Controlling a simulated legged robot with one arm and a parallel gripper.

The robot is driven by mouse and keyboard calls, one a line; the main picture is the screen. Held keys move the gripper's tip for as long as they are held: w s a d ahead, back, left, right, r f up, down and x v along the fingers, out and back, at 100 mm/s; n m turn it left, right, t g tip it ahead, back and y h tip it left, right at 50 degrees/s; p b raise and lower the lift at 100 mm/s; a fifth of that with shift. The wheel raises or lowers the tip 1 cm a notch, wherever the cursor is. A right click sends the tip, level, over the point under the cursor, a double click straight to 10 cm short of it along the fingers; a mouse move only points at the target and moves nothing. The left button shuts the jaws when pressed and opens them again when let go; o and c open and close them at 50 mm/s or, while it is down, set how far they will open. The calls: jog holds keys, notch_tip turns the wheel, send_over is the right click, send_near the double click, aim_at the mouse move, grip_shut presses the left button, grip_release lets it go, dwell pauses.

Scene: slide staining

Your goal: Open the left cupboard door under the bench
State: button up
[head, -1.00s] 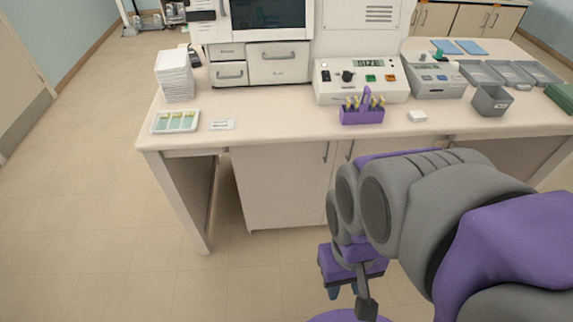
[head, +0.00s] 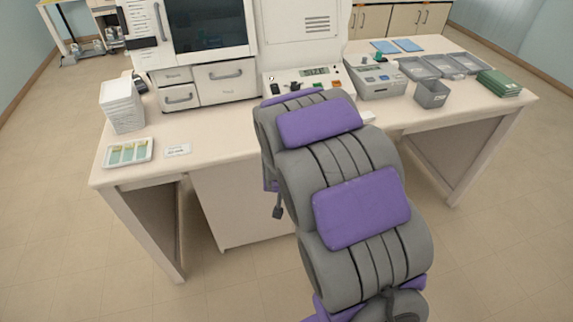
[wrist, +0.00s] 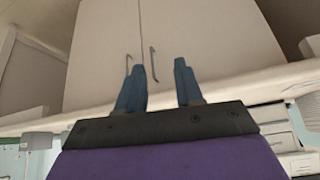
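The left cupboard door under the bench shows as a cream panel (head: 232,205) in the head view; my arm hides its handle and the other door. The wrist view is upside down, so this left door (wrist: 215,35) is on the picture's right, with its thin grey handle (wrist: 153,62) near the seam. The other door (wrist: 103,40) and its handle (wrist: 127,65) are on the picture's left. Both doors look shut. My gripper (wrist: 160,66) is open and empty, its blue fingers apart. The left door's handle appears between them; I cannot tell the distance.
The bench top (head: 225,142) overhangs the cupboard. On it stand a slide tray (head: 128,153), a white stack (head: 122,106) and a machine with drawers (head: 225,82). A bench side panel (head: 145,235) stands left of the cupboard. Floor (head: 60,240) to the left is clear.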

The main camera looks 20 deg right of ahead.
jog(key=w+d+f+t+h+p, duration=0.1)
jog(key=w+d+f+t, duration=0.15)
jog(key=w+f, duration=0.25)
jog(key=w+d+f+t+h, duration=0.1)
jog(key=w+d+f+t, duration=0.15)
jog(key=w+f, duration=0.3)
jog(key=shift+s+d+f+t+h+p, duration=0.8)
jog(key=shift+s+f+t, duration=1.05)
jog(key=shift+f+t, duration=1.85)
jog(key=w+d+b, duration=0.2)
jog(key=w, duration=0.6)
jog(key=w+d+f+g+b, duration=0.1)
jog(key=w+d+b, duration=0.1)
jog(key=w, duration=0.6)
jog(key=shift+w+d+b, duration=0.3)
jog(key=shift+d+b, duration=0.05)
jog(key=shift+d, duration=0.1)
jog(key=shift+f, duration=0.1)
jog(key=shift+c, duration=0.2)
grip_shut()
